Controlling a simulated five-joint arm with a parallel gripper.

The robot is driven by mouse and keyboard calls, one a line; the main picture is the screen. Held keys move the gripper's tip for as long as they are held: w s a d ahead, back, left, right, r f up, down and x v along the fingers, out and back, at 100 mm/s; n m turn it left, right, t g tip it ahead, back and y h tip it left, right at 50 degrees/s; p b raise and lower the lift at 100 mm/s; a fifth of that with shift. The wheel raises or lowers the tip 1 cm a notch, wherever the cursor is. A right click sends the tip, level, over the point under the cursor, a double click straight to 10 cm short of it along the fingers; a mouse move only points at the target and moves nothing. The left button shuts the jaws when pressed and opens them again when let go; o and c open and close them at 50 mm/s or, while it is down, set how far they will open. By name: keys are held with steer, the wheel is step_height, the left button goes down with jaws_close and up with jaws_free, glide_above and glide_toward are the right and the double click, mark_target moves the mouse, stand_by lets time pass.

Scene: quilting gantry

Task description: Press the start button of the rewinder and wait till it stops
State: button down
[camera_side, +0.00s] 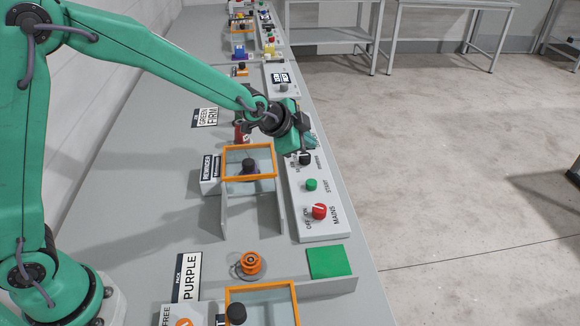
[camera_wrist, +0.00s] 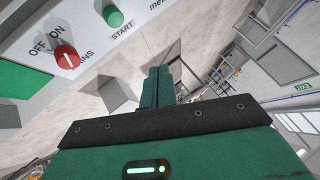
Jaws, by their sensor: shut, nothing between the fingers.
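The green start button (camera_side: 311,184) stands on a light grey control panel (camera_side: 323,231), above the word START. It also shows in the wrist view (camera_wrist: 113,17), at the top.
A red mains knob (camera_side: 319,211) sits nearer on the panel, and a black knob (camera_side: 305,159) sits just beyond the button. An orange spool (camera_side: 251,263) and a green pad (camera_side: 326,262) lie nearer. Further stations line the bench behind; open floor is to the right.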

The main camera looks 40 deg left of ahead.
mark_target(307, 184)
steer(key=shift+w+d+f, duration=0.3)
steer(key=shift+f, duration=0.1)
steer(key=shift+f, duration=4.3)
steer(key=shift+a+f, duration=0.15)
steer(key=shift+f, duration=0.8)
steer(key=shift+r, duration=0.1)
stand_by(0.6)
steer(key=shift+r, duration=0.8)
steer(key=shift+r, duration=0.15)
steer(key=shift+r, duration=2.4)
